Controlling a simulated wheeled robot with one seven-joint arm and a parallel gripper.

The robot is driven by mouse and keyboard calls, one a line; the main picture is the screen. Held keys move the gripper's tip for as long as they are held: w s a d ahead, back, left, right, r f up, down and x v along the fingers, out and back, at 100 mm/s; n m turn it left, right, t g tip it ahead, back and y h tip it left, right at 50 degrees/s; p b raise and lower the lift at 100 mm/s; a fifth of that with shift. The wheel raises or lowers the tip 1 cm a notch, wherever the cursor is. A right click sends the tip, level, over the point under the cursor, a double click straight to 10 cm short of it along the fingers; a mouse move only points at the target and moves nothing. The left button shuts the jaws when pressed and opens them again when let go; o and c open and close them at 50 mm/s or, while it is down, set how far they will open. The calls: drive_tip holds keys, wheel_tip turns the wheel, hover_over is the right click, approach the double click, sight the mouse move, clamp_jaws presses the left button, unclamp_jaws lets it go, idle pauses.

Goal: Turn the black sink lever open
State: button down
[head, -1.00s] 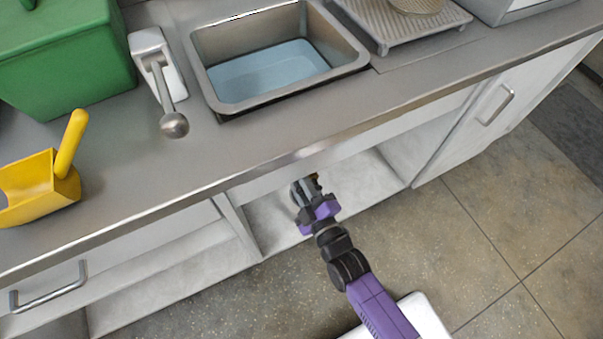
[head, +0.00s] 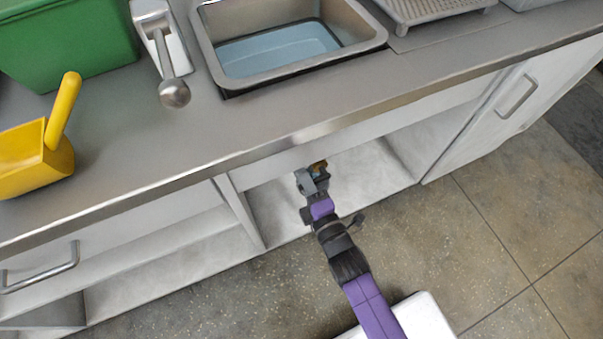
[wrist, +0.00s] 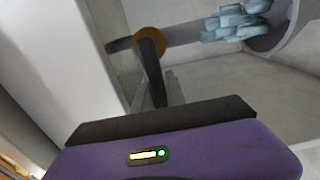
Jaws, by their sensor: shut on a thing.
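The black sink lever (wrist: 148,50) is in the wrist view, in front of a round brass-coloured fitting (wrist: 150,38) on a grey pipe. My gripper (wrist: 157,85) reaches up to it from below and is shut on it. The exact contact between jaws and lever is dark and hard to make out. In the head view my gripper (head: 313,182) is inside the open cupboard below the sink (head: 275,45). The brass fitting (head: 319,165) shows just beyond it, and the lever cannot be told apart there.
Pale blue chunks (wrist: 238,22) sit by a wide grey cylinder at the upper right of the wrist view. The counter edge (head: 310,135) runs above my arm. A yellow scoop (head: 35,155), green bin (head: 65,45) and ball-ended tap handle (head: 174,92) are on the counter.

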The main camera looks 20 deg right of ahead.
drive_tip(key=shift+f, duration=0.2)
drive_tip(key=c, duration=1.4)
unclamp_jaws()
drive_tip(key=shift+r, duration=0.1)
drive_tip(key=shift+o, duration=0.2)
drive_tip(key=s, duration=0.8)
drive_tip(key=shift+p, duration=0.4)
